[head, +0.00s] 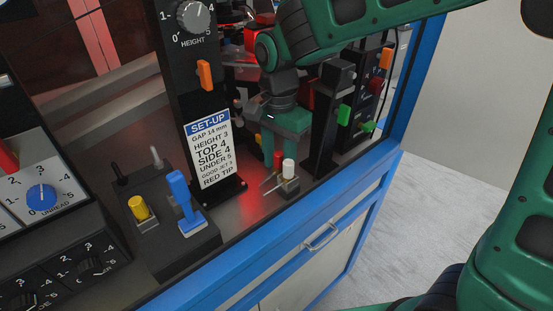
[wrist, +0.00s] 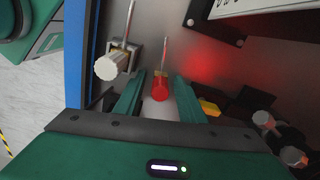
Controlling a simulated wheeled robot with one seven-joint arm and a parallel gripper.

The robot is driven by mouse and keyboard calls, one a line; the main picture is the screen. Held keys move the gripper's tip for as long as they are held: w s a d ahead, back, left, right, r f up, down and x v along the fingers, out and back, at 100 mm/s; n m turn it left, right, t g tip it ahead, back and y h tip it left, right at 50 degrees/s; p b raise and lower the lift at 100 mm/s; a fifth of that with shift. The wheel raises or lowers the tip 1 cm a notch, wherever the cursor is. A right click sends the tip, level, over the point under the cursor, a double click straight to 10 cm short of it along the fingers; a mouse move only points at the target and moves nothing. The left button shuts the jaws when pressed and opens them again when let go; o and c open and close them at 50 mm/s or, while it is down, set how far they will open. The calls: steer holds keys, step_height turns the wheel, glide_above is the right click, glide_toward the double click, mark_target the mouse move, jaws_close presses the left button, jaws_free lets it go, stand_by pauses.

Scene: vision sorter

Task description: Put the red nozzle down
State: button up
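The red nozzle (wrist: 160,91) has a round red cap and a thin metal tube. It stands between the two fingers of my gripper (wrist: 159,88) in the wrist view, with a visible gap on each side. The fingers are apart and do not appear to press on it. In the head view the red nozzle (head: 278,160) shows below my gripper (head: 282,150), just left of the white-capped nozzle. What supports the red nozzle's lower end is hidden.
A white-capped nozzle (wrist: 107,67) sits in a small block close beside my left finger. A set-up card (head: 208,150) on a black post stands to the left. A blue lever (head: 184,200) and yellow knob (head: 139,208) are nearer. The blue bench edge (head: 270,235) runs in front.

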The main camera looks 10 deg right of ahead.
steer(key=shift+r, duration=3.85)
